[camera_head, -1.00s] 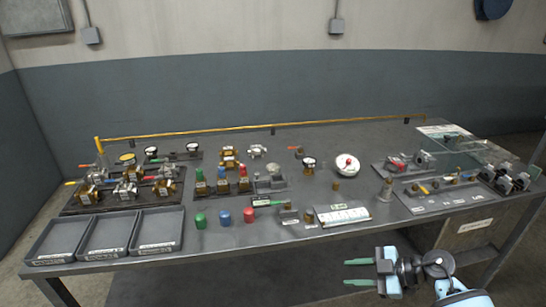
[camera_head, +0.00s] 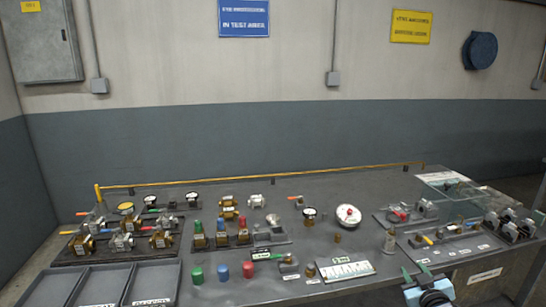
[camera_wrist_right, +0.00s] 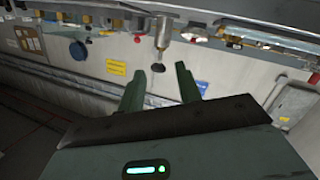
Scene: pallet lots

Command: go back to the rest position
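My right gripper (camera_head: 416,273) shows at the bottom edge of the head view, right of centre, in front of the workbench's front edge. Its two green fingers point up and away from me. In the right wrist view the right gripper (camera_wrist_right: 160,84) has its fingers clearly apart with nothing between them, so it is open and empty. My left gripper is in neither view. The workbench (camera_head: 270,190) carries several valves, gauges and fittings, and none is held by the right gripper.
Grey trays (camera_head: 152,284) lie at the bench's front left. Red, blue and green caps (camera_head: 222,272) stand near the front edge. A clear panel (camera_head: 448,181) and fittings fill the right end. A yellow rail (camera_head: 270,177) runs along the back.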

